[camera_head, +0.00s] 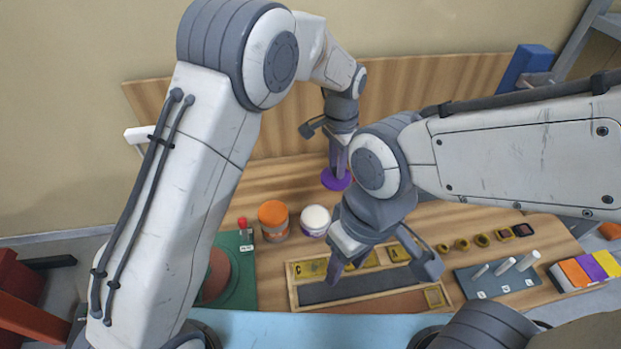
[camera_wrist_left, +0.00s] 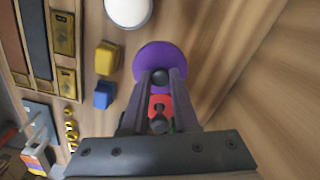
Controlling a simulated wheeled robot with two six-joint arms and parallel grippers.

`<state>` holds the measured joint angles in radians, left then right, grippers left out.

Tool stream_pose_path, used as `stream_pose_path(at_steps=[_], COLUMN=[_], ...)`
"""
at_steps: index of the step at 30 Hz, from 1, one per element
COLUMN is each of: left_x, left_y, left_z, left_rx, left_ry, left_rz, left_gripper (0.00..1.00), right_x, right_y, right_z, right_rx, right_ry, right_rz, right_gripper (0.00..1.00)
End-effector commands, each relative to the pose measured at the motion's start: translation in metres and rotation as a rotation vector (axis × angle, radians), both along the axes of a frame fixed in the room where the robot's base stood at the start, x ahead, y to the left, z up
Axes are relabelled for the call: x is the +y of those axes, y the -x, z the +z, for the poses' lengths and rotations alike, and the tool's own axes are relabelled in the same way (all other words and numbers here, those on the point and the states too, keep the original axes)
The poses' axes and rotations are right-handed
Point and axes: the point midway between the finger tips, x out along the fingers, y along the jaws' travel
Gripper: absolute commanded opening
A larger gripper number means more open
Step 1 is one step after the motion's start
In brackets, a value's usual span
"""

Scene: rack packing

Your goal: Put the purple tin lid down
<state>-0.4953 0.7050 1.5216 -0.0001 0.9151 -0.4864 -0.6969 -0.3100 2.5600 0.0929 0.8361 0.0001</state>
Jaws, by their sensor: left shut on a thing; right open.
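The purple tin lid (camera_head: 334,181) is a round disc at the back of the wooden table. It also shows in the left wrist view (camera_wrist_left: 151,55), with a dark knob at its middle. My left gripper (camera_head: 338,168) points down from above and is shut on the lid's knob; its fingertips (camera_wrist_left: 161,78) hide part of the lid. I cannot tell whether the lid touches the table. My right gripper (camera_head: 384,270) is open and empty above the wooden rack, nearer the front.
An orange-lidded tin (camera_head: 273,219) and a white-lidded tin (camera_head: 316,219) stand left of my right gripper. A yellow block (camera_wrist_left: 107,57) and a blue block (camera_wrist_left: 103,95) lie near the lid. The wooden rack (camera_head: 294,292) is in front. A wooden back panel (camera_head: 420,85) rises behind.

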Motion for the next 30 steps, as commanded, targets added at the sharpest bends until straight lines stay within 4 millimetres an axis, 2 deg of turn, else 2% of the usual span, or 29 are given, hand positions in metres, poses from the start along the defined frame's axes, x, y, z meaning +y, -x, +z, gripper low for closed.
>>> stream_pose_path(at_steps=[3,10,16,22,30], left_x=[0.027,0.059,0.066,0.065,0.065], left_y=[-0.013,-0.033,-0.036,-0.036,-0.036], left_z=[-0.014,-0.039,-0.052,-0.080,-0.085], left_rx=[0.005,0.001,0.003,0.003,-0.001], left_ry=[-0.002,0.000,-0.001,-0.001,0.001], left_rz=[0.006,0.003,0.000,0.000,0.000], left_gripper=[0.00,0.00,0.00,0.00,0.00], right_x=[0.000,0.000,0.000,0.000,0.000], right_y=[0.000,0.000,0.000,0.000,0.000], right_z=[0.014,0.026,0.032,0.044,0.043], right_rx=[0.000,0.000,0.000,0.000,0.000], right_ry=[0.000,0.000,0.000,0.000,0.000], right_rz=[-0.001,-0.002,-0.002,-0.002,-0.003], right_gripper=[0.50,0.50,0.50,0.50,0.50])
